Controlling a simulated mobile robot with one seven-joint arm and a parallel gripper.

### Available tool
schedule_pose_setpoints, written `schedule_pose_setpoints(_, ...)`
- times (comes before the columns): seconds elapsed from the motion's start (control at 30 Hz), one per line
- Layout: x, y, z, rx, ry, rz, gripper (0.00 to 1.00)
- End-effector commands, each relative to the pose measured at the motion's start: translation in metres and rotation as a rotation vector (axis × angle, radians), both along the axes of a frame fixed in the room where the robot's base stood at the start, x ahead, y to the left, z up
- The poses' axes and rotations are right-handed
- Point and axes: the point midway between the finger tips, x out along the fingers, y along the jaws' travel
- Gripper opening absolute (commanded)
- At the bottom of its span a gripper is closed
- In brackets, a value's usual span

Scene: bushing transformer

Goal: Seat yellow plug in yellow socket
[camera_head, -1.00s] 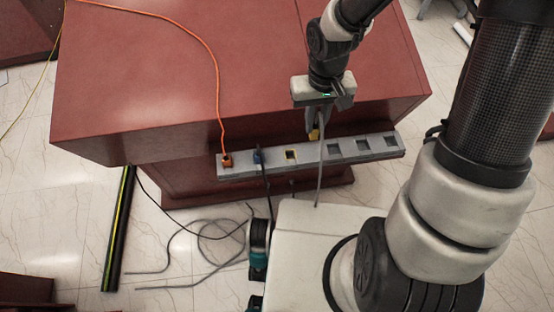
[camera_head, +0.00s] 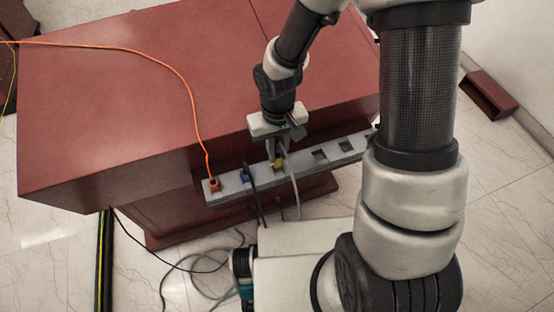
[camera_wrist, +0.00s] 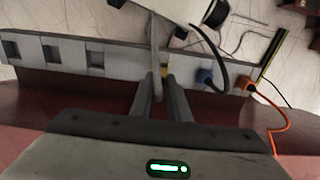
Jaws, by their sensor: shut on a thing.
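The yellow plug (camera_head: 278,163) is between the fingers of my gripper (camera_head: 277,157), which is shut on it. A pale grey cable (camera_head: 293,185) hangs from the plug. The plug is at the yellow socket's place in the grey socket strip (camera_head: 300,171), third from the left, next to the blue plug. The yellow socket itself is hidden, and I cannot tell how deep the plug sits. In the wrist view my gripper (camera_wrist: 160,76) reaches the strip between the blue plug and the empty sockets, and its fingers hide the plug.
An orange plug (camera_head: 214,185) and a blue plug (camera_head: 244,174) sit in the strip left of my gripper. Empty dark sockets (camera_head: 320,155) are to the right. The strip runs along the front of a red-brown cabinet (camera_head: 120,90). Loose cables (camera_head: 200,277) lie on the floor.

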Motion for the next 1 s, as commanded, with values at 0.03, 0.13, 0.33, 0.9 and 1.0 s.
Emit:
schedule_pose_setpoints(0.03,-0.001,0.000,-0.007,0.000,0.002,0.000,0.00)
schedule_pose_setpoints(0.13,-0.001,0.000,-0.023,-0.001,0.004,0.001,0.00)
schedule_pose_setpoints(0.33,0.000,0.000,-0.034,0.000,0.000,-0.002,0.00)
schedule_pose_setpoints(0.9,0.000,0.000,-0.036,0.000,0.000,-0.001,0.34)
schedule_pose_setpoints(1.0,0.000,0.000,-0.036,0.000,0.000,-0.001,0.34)
